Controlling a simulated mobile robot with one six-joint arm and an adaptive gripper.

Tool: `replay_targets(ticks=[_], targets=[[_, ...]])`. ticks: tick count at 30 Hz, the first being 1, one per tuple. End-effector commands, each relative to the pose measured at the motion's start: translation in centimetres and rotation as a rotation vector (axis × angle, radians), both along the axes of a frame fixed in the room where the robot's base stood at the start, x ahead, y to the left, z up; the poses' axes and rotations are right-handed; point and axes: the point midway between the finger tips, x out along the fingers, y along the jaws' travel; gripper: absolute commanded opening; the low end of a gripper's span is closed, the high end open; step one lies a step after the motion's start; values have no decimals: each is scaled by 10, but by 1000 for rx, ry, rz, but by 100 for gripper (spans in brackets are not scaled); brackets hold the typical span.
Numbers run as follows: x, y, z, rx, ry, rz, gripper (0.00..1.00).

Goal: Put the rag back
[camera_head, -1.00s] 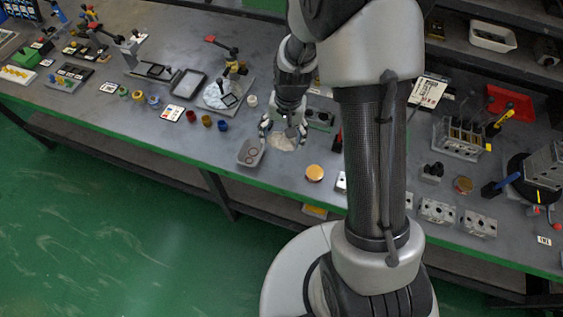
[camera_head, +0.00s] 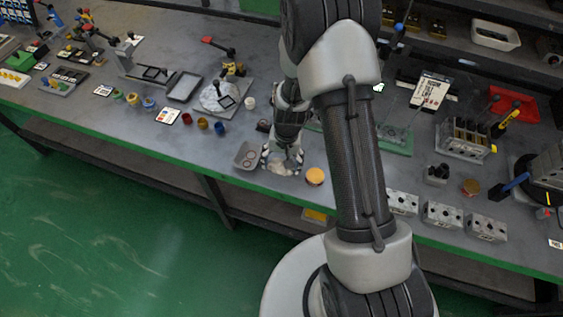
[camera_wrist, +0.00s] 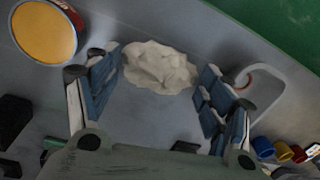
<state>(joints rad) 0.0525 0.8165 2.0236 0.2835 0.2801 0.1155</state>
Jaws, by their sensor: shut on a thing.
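The rag (camera_head: 281,169) is a small, crumpled, off-white cloth near the front edge of the bench, between a grey tray and an orange-topped tin. In the wrist view the rag (camera_wrist: 160,66) lies bunched between the fingertips. My gripper (camera_head: 282,160) points down at it, and in the wrist view my gripper (camera_wrist: 163,72) has its blue-padded fingers on both sides, shut on the rag. The rag is at or just above the bench top; I cannot tell which.
The grey tray (camera_head: 248,155) stands close on the left, and the orange-topped tin (camera_head: 315,176) close on the right. Small coloured cups (camera_head: 203,123) stand further left. Metal valve blocks (camera_head: 442,214) line the bench's right front. The bench edge is just in front.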

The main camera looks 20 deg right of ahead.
Motion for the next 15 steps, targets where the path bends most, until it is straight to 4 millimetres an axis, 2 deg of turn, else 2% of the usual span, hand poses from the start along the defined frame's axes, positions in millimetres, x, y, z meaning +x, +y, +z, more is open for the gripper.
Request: replay_targets(ticks=[6,7,15], targets=[[0,0,-3,0,0,0,55],[0,0,-4,0,1,0,74],[0,0,-2,0,1,-1,92]])
